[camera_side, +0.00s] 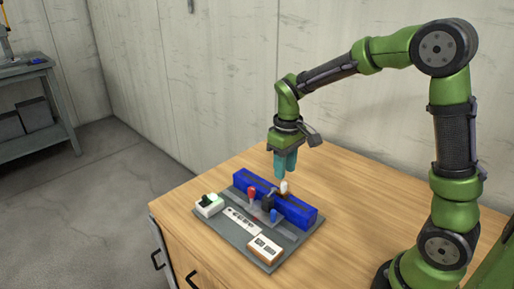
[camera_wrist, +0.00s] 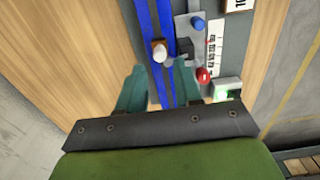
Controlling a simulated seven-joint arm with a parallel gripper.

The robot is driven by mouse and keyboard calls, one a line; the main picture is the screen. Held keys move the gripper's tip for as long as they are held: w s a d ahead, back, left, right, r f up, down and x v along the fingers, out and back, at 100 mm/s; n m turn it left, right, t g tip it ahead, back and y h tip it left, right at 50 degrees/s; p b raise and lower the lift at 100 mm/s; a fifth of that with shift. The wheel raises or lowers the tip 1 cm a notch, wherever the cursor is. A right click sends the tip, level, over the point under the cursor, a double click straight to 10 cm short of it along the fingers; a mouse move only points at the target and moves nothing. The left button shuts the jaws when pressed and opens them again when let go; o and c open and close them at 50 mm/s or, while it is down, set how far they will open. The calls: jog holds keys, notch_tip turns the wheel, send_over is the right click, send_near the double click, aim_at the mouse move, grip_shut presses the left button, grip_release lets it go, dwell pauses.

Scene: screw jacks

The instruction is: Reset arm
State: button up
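My gripper (camera_side: 285,165) hangs above the back edge of the blue rail of the screw jack board, with its teal fingers pointing down. In the wrist view my gripper (camera_wrist: 160,88) shows its two fingers spread apart with nothing between them. The blue rail (camera_side: 298,211) runs along the grey base plate (camera_side: 231,232). A white-topped knob (camera_side: 284,187) stands by the rail, just below the fingers and apart from them. A red knob (camera_side: 252,193) and a blue knob (camera_side: 274,215) stand in front of the rail, with a dark block (camera_side: 267,201) between them.
A box with a lit green light (camera_side: 209,205) sits at the plate's left end. A display box (camera_side: 265,249) sits at its front right, and a white scale strip (camera_side: 241,221) lies between. The wooden tabletop (camera_side: 345,190) is clear behind the board. A wall stands behind.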

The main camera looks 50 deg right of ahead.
jog(key=shift+r, duration=1)
jog(key=shift+w, duration=0.1)
jog(key=s+a+r+m+t, duration=0.1)
jog(key=s+a+r+t, duration=0.1)
jog(key=s, duration=0.3)
jog(key=s+a+r+m+t+y, duration=0.1)
jog(key=s+a+r+t, duration=0.1)
jog(key=s+r, duration=0.1)
jog(key=s+a+r+m+t+y, duration=0.1)
jog(key=s+a+r+m+t, duration=0.1)
jog(key=s, duration=0.4)
jog(key=shift+s+a+r+t, duration=0.15)
jog(key=shift+s+r+t, duration=0.2)
jog(key=shift+r+t, duration=0.4)
